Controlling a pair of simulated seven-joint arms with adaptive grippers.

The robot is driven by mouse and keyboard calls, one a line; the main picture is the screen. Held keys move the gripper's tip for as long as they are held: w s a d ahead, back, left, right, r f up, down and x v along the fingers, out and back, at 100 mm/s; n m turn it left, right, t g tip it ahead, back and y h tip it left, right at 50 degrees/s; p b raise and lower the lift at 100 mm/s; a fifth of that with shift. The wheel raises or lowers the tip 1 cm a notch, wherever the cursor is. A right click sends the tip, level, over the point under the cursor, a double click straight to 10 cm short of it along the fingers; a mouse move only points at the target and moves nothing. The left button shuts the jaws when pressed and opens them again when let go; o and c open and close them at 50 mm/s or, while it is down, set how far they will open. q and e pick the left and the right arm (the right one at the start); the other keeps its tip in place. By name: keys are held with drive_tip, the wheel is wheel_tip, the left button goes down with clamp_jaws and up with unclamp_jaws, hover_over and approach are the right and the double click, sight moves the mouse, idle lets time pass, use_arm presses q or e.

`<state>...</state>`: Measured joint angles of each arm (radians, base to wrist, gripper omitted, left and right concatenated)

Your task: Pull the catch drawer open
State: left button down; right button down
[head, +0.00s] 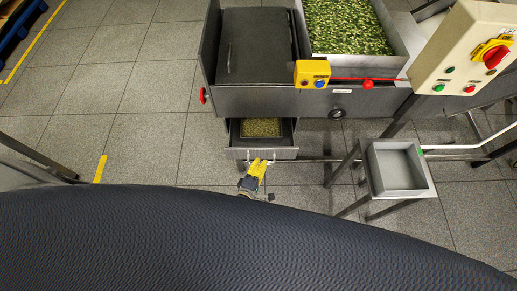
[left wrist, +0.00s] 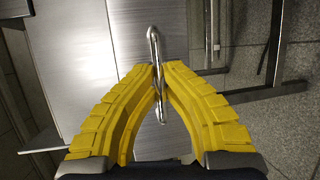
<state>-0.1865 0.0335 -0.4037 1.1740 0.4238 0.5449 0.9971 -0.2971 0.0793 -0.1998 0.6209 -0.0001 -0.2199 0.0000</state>
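The catch drawer (head: 288,153) sits under the grey machine and stands out from it, with a tray of green-brown bits (head: 262,128) inside. Its metal front fills the middle of the left wrist view (left wrist: 135,45). The thin bar handle (left wrist: 153,42) runs across that front. My left gripper (head: 260,165) is at the drawer front; in the left wrist view its yellow fingers (left wrist: 160,70) close together around the handle's middle. My right gripper is in neither view.
The machine (head: 260,100) stands above the drawer, with a green-filled hopper (head: 345,28) on top. An empty grey bin (head: 395,167) on a stand is to the right. A control box (head: 465,50) is at upper right. Tiled floor left of the drawer is clear.

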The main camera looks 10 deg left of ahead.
use_arm(q)
drive_tip(key=s+d, duration=0.2)
drive_tip(key=s, duration=0.6)
drive_tip(key=shift+s+d, duration=0.25)
drive_tip(key=shift+s, duration=0.15)
drive_tip(key=shift+f, duration=0.1)
drive_tip(key=c, duration=1.5)
unclamp_jaws()
drive_tip(key=shift+w+a, duration=0.1)
drive_tip(key=v, duration=0.7)
drive_tip(key=shift+s, duration=0.3)
